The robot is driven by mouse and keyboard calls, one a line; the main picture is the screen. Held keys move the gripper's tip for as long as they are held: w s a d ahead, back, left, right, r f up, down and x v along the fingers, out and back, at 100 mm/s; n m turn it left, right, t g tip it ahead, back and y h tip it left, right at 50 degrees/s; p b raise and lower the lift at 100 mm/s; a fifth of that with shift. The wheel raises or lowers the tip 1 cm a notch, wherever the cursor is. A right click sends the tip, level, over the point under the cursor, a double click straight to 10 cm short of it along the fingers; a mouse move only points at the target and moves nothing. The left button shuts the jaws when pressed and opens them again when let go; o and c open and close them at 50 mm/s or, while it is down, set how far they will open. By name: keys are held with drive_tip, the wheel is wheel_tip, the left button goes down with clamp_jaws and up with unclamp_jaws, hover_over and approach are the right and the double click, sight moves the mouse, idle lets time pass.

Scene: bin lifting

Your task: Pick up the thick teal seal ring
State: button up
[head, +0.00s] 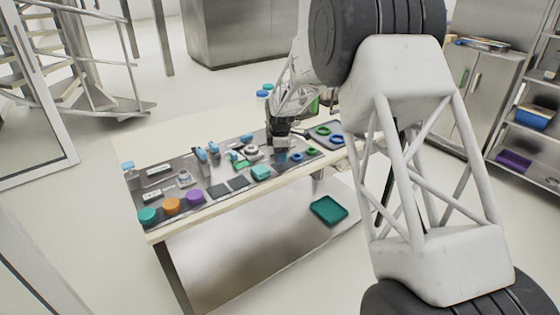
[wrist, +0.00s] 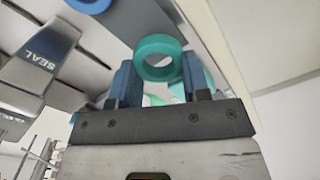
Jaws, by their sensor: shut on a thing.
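The thick teal seal ring (wrist: 159,46) shows in the wrist view between the two blue fingers of my gripper (wrist: 160,70). The fingers are shut on it from both sides, and its hole faces the camera. In the head view my gripper (head: 281,157) points down over the middle to right part of the workbench (head: 220,212). The ring cannot be made out there, so I cannot tell how high it is held.
A teal block (head: 262,173) lies left of my gripper. Teal, orange and purple round pieces (head: 194,196) stand at the left end.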

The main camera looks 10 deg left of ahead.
drive_tip(key=s+d, duration=0.3)
drive_tip(key=s, duration=0.4)
drive_tip(key=s+d+r, duration=0.1)
drive_tip(key=s+d, duration=0.1)
drive_tip(key=s, duration=0.6)
drive_tip(key=shift+d+r, duration=0.3)
drive_tip(key=shift+d, duration=0.1)
drive_tip(key=shift+w, duration=0.1)
drive_tip(key=w+a+r, duration=0.1)
drive_tip(key=w+a, duration=0.5)
drive_tip(key=w+a+r, duration=0.2)
drive_tip(key=w+a, duration=0.4)
drive_tip(key=w, duration=0.1)
drive_tip(key=w+a+r, duration=0.2)
drive_tip(key=w+a, duration=0.4)
drive_tip(key=shift+w+r, duration=0.2)
drive_tip(key=shift+w, duration=0.05)
drive_tip(key=shift+w+a+r, duration=0.15)
drive_tip(key=shift+w+a, duration=0.3)
drive_tip(key=shift+a, duration=0.2)
drive_tip(key=shift+f, duration=0.2)
drive_tip(key=shift+f, duration=2.2)
drive_tip(key=shift+f, duration=0.5)
